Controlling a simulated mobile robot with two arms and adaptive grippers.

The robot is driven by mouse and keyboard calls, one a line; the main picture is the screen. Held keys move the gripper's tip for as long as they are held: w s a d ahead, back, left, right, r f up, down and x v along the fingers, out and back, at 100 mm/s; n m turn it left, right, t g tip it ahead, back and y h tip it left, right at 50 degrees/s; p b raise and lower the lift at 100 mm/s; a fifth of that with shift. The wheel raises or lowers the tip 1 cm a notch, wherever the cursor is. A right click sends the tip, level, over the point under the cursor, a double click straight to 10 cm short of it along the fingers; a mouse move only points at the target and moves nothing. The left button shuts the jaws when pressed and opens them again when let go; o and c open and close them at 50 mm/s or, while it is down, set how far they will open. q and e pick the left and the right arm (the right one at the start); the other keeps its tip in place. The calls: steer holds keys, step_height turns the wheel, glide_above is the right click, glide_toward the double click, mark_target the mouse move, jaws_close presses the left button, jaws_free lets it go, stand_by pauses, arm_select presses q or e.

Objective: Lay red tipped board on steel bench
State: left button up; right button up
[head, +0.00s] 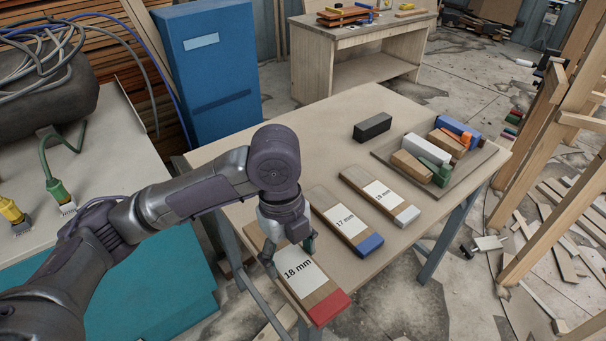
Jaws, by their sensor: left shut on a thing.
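The red tipped board (319,294) carries a white "18 mm" label and has its red end toward the near edge of the wooden-topped table (265,138). My left gripper (289,252) is over the board's far part and is shut on it, with a finger on either side. I cannot tell whether the board is lifted off the table. A bench with a pale grey top (118,160) stands at the left; which surface is the steel bench is not certain from the picture. My right gripper is not in view.
A blue-tipped "17 mm" board (367,243) and a white-tipped "19 mm" board (407,215) lie to the right. A black block (372,127) and a tray (461,181) of coloured blocks are behind.

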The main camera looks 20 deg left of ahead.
arm_select(q)
steer(key=w, duration=0.1)
steer(key=w+f, duration=0.1)
steer(key=shift+w+a+f, duration=0.1)
steer(key=shift+w+a, duration=0.15)
steer(key=shift+w, duration=0.1)
steer(key=w+f, duration=0.1)
steer(key=w, duration=0.1)
steer(key=w+a+f+p, duration=0.1)
steer(key=w, duration=0.1)
steer(key=w+a+f, duration=0.1)
steer(key=w+f, duration=0.1)
steer(key=shift+w+p, duration=0.1)
steer(key=shift+p, duration=0.2)
steer(key=shift+w+a+f, duration=0.25)
steer(key=shift+w+f, duration=0.7)
steer(key=shift+w, duration=0.25)
step_height(320, 180, down, 3)
steer(key=shift+s+f+p, duration=0.1)
steer(key=shift+s+p, duration=0.05)
steer(key=shift+p, duration=0.55)
steer(key=shift+f, duration=0.35)
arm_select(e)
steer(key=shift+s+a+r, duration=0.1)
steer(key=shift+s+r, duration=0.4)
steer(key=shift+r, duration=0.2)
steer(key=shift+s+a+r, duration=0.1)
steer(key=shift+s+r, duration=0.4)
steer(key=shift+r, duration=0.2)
